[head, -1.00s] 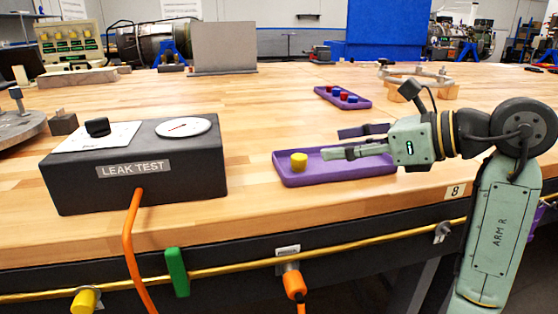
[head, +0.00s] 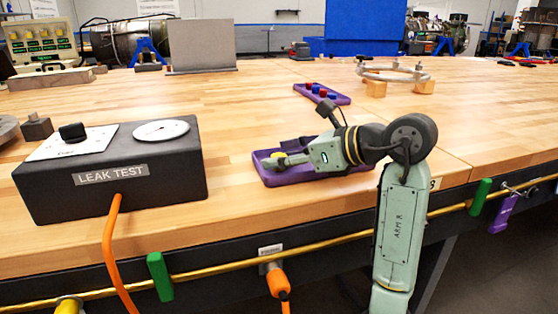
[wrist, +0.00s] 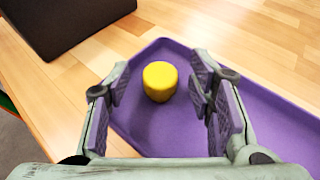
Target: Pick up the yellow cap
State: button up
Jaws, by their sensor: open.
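The yellow cap (wrist: 159,81) stands in the left end of the purple tray (wrist: 147,139). In the wrist view it lies between and a little beyond the two fingers of my gripper (wrist: 158,92), which are open with purple pads. A gap shows on both sides of the cap. In the head view my gripper (head: 283,160) is low over the tray (head: 298,176). Only a small part of the cap (head: 278,155) shows there, the rest hidden behind a finger.
The black leak test box (head: 110,180) stands to the left of the tray, its corner close by in the wrist view (wrist: 62,25). A second purple tray (head: 322,94) with red and blue caps lies farther back. The wooden bench between is clear.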

jog(key=c, duration=0.9)
jog(key=shift+r, duration=0.1)
jog(key=shift+c, duration=0.2)
notch_tip(320, 180, up, 10)
dwell(0.4)
jog(key=shift+o, duration=1.2)
grip_shut()
